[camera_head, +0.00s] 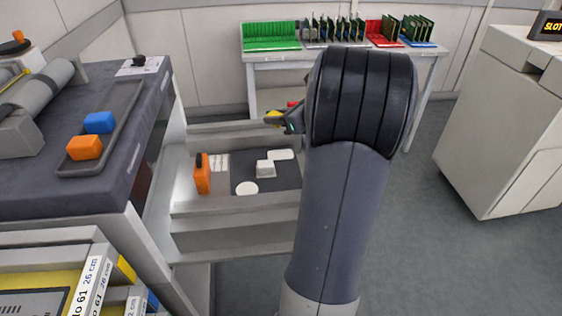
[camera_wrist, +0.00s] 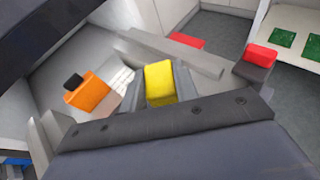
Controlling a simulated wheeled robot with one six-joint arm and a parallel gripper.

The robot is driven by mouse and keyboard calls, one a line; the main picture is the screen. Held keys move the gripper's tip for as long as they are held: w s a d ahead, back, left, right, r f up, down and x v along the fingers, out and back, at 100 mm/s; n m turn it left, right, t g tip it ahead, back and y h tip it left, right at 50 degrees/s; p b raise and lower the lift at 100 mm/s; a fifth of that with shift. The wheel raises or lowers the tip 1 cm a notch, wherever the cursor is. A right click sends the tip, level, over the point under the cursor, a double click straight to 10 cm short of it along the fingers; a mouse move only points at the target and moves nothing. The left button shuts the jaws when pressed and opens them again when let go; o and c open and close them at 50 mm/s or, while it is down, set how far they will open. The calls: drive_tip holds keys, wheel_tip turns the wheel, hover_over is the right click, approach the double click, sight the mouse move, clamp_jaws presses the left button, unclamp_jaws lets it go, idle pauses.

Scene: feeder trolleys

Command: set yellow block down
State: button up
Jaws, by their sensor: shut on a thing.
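The yellow block (camera_wrist: 159,82) sits between the grey fingers of my gripper (camera_wrist: 160,92) in the wrist view. The drawer holds a dark mat (camera_head: 238,162) with a white block (camera_head: 265,169) and flat white shapes. My arm hides the drawer's right part.
An orange item with a dark top (camera_head: 203,175) stands in the drawer's left part. The bench tray (camera_head: 68,170) holds a blue block (camera_head: 99,122) and an orange block (camera_head: 85,148). A rack table (camera_head: 262,61) stands behind; a white cabinet (camera_head: 500,130) is right, with floor between.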

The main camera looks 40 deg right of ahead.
drive_tip(key=b, duration=0.2)
hover_over(282, 156)
drive_tip(key=shift+h, duration=0.3)
wheel_tip(282, 156, down, 7)
drive_tip(key=shift+w+d+r, duration=0.1)
drive_tip(key=shift+r, duration=0.1)
drive_tip(key=shift+f, duration=2.1)
drive_tip(key=shift+f+b, duration=0.2)
drive_tip(key=shift+b, duration=0.1)
drive_tip(key=o, duration=1)
drive_tip(key=shift+c, duration=0.2)
drive_tip(key=shift+r, duration=0.15)
drive_tip(key=shift+r, duration=0.2)
drive_tip(key=p+v, duration=0.1)
drive_tip(key=v, duration=1.1)
drive_tip(key=shift+p, duration=0.3)
